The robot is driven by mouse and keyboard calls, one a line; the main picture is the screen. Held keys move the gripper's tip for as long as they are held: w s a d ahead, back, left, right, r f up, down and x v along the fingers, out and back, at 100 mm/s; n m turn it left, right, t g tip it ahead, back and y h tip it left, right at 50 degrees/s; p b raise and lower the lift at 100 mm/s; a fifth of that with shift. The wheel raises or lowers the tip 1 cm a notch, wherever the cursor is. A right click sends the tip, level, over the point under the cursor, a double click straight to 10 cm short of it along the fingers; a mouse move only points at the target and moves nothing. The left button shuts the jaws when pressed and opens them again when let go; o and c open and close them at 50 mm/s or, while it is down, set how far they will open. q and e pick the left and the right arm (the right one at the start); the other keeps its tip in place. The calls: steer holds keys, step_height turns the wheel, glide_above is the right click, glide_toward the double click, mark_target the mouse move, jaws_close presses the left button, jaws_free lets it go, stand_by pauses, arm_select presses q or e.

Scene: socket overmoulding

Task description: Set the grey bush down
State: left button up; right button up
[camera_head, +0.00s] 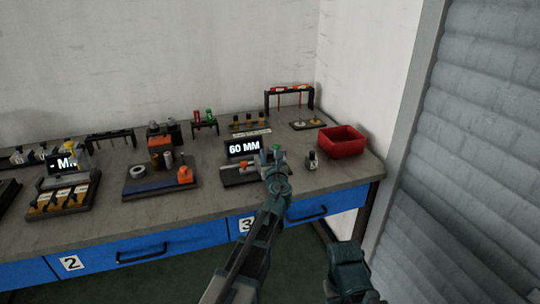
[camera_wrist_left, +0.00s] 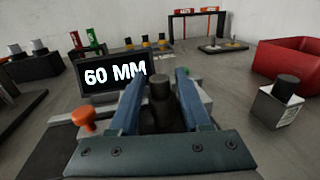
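The grey bush (camera_wrist_left: 160,88) is a dark grey upright cylinder between the fingertips of my left gripper (camera_wrist_left: 161,84) in the left wrist view. The fingers appear shut on it; its lower end is hard to make out against the dark parts below. In the head view my left gripper (camera_head: 274,158) is at the right part of the gauge fixture (camera_head: 236,176) with the "60 MM" display (camera_head: 243,148), and hides the bush there. Only a dark part of my right arm shows at the bottom of the head view; its fingertips do not show.
A pale block with a dark cylinder on top (camera_wrist_left: 280,100) stands to the right of the gripper. The red bin (camera_head: 343,141) is behind it. An orange knob (camera_wrist_left: 85,119) is on the fixture's left. The front right bench top is clear.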

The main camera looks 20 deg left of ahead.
arm_select(q)
steer(key=shift+o, duration=0.4)
steer(key=shift+r+p, duration=0.3)
steer(key=v, duration=1.2)
steer(key=shift+f, duration=0.15)
steer(key=s+n+g+p, duration=0.1)
steer(key=n+p, duration=0.1)
steer(key=n, duration=0.1)
steer(key=s+a+n+g+p, duration=0.1)
steer(key=n+p, duration=0.1)
steer(key=n, duration=0.1)
steer(key=s+r+n+g+y+p, duration=0.1)
steer(key=n+g+p, duration=0.1)
steer(key=n, duration=0.1)
steer(key=shift+s+a+r+p, duration=0.1)
steer(key=shift+s+a+p, duration=0.15)
steer(key=shift+s+p, duration=0.05)
steer(key=s+d+f+n+g+h+p, duration=0.1)
steer(key=s+d+n+g+h+p, duration=0.2)
steer(key=s+d+n+g+p, duration=0.3)
steer(key=s+d+f+n+g+h+p, duration=0.1)
steer(key=s+d+n+g+h+p, duration=0.2)
steer(key=s+n, duration=0.9)
steer(key=s+d+g+p, duration=0.3)
steer(key=d+p, duration=0.1)
steer(key=p, duration=0.1)
steer(key=shift+s+d+n+g+h, duration=0.3)
steer(key=shift+s+g+h, duration=0.05)
steer(key=shift+g+h, duration=0.05)
